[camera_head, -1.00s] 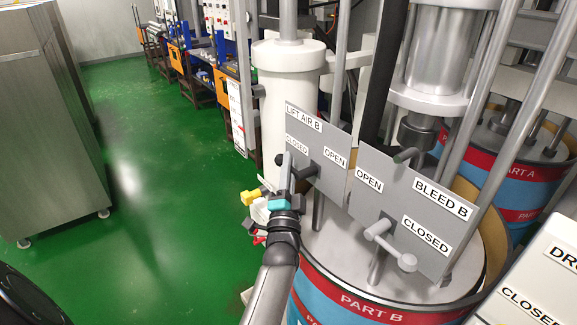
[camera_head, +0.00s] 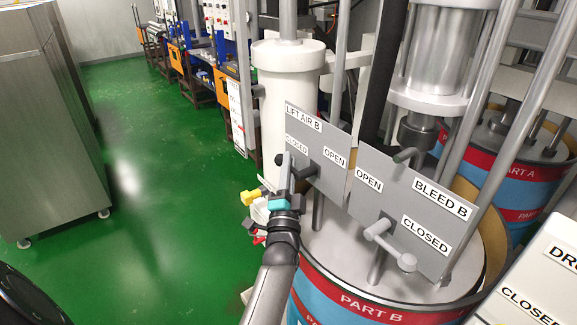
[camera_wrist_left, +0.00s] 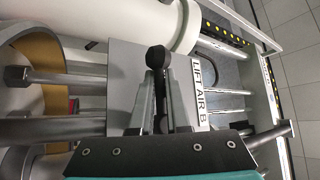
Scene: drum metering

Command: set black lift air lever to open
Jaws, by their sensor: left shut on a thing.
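The black lift air lever (camera_head: 302,171) is on the grey LIFT AIR B plate (camera_head: 327,176). It points to the left, beside the CLOSED label, with its rounded end at the plate's left edge. My left gripper (camera_head: 290,160) is at the lever's outer part, its fingers partly hiding it. In the left wrist view, the gripper's two fingers (camera_wrist_left: 159,95) are shut on the lever, whose black knob (camera_wrist_left: 158,59) shows just beyond the fingertips. The OPEN label is at the plate's right. My right gripper is not in view.
To the right is the grey BLEED B plate (camera_head: 415,212) with a grey lever (camera_head: 390,244). Below stands the PART B drum (camera_head: 350,304). A white cylinder (camera_head: 287,85) stands behind the lift air plate. Green floor (camera_head: 150,220) lies open at left, beside a metal cabinet (camera_head: 45,130).

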